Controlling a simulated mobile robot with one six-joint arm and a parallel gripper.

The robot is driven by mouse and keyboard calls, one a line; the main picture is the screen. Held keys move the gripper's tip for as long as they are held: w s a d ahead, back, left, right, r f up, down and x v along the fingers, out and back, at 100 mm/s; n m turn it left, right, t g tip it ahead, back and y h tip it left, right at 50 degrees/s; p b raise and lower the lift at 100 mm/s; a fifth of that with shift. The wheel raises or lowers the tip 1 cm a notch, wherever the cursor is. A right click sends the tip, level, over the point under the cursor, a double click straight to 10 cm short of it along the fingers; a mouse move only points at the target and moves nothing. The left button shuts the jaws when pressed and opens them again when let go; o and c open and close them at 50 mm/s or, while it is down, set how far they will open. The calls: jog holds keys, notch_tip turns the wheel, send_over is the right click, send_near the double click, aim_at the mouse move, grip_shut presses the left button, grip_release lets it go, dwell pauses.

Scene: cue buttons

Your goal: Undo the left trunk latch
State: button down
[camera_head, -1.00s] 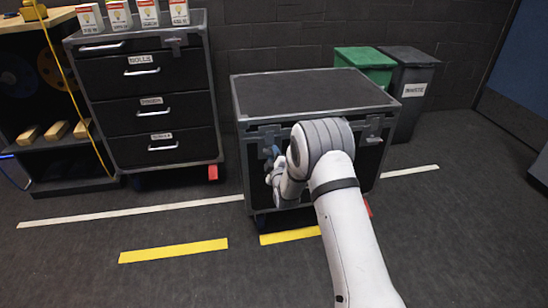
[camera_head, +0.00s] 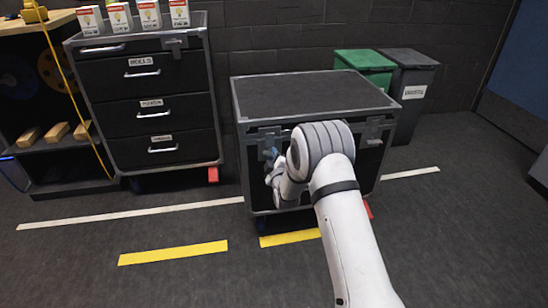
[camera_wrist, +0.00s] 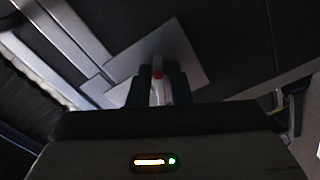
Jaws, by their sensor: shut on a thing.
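The trunk (camera_head: 310,95) is a black case with grey metal edges, and its lid is down. Its left latch (camera_head: 268,139) is a grey metal plate on the front, near the left corner. My gripper (camera_head: 270,166) is at this latch, partly hidden by my own arm. In the wrist view, my gripper (camera_wrist: 158,92) is shut on a pale narrow latch lever (camera_wrist: 157,66) with a red spot. The latch plate (camera_wrist: 190,60) lies behind the fingers. The right latch (camera_head: 374,131) shows beside my arm.
A black drawer cabinet (camera_head: 165,85) with small boxes on top stands to the left. A green bin (camera_head: 362,60) and a grey bin (camera_head: 412,75) stand behind the trunk at right. The floor in front is clear, with yellow and white tape.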

jog(key=m+b, duration=0.2)
jog(key=shift+f+m+b, duration=0.15)
jog(key=shift+m+b, duration=0.15)
jog(key=shift+m, duration=0.1)
jog(key=m+b, duration=0.3)
jog(key=m, duration=0.1)
jog(key=shift+a+m, duration=0.15)
jog(key=shift+m, duration=0.15)
jog(key=m+b, duration=0.1)
jog(key=m, duration=0.1)
jog(key=m+b, duration=0.1)
jog(key=m, duration=0.2)
jog(key=shift+a+r, duration=0.1)
jog(key=shift+r, duration=0.1)
jog(key=shift+w, duration=0.1)
jog(key=c, duration=1.6)
grip_release()
jog(key=shift+f, duration=0.1)
jog(key=shift+o, duration=0.2)
jog(key=p+v, duration=0.2)
jog(key=v, duration=0.6)
